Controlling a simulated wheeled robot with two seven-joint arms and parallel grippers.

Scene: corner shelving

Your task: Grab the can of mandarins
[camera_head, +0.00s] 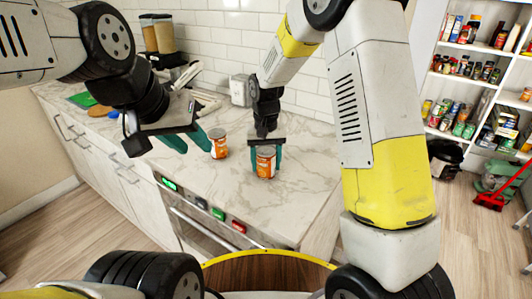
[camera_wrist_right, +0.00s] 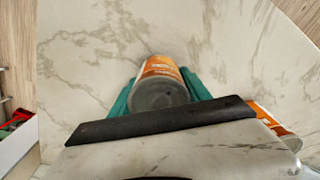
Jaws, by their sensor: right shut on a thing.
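A can with an orange label (camera_head: 265,163) is between the teal fingers of my right gripper (camera_head: 266,160), which is shut on it. The can looks upright at the counter surface; I cannot tell whether it touches. In the right wrist view the can (camera_wrist_right: 158,84) shows its grey lid between the fingers. A second, similar orange-labelled can (camera_head: 218,144) stands to the left; part of it (camera_wrist_right: 277,122) shows in the wrist view. The label text is too small to read. My left gripper (camera_head: 188,142) is open and empty above the counter, left of the second can.
The marble counter (camera_head: 305,195) is clear around and to the right of the held can. A white toaster-like appliance (camera_head: 240,90) stands by the tiled wall. Dispensers (camera_head: 158,33) are at the back left. Shelves of cans and jars (camera_head: 470,90) stand at the right.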

